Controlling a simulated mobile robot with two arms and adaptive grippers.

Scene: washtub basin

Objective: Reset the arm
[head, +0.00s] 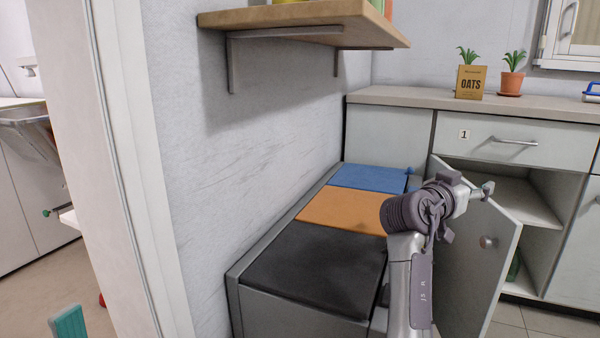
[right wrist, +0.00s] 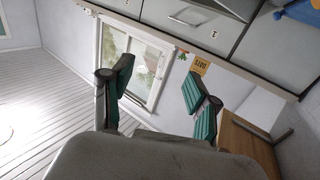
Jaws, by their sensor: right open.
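My right arm rises from the bottom of the head view, its wrist beside the open cabinet door (head: 470,265). Its fingers are hard to make out there. In the right wrist view my right gripper (right wrist: 160,85) shows two green-padded fingers spread wide, with nothing between them. The camera looks toward the window (right wrist: 135,65) and the oats box (right wrist: 199,66), seen upside down. A teal padded piece at the lower left of the head view looks like a fingertip of my left gripper (head: 69,324). The rest of that gripper is out of frame.
Bins with a blue lid (head: 368,178), an orange lid (head: 342,210) and a black lid (head: 315,270) stand along the wall. A wooden shelf (head: 300,17) juts out above. The counter (head: 405,97) holds an oats box (head: 470,82) and a potted plant (head: 512,82).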

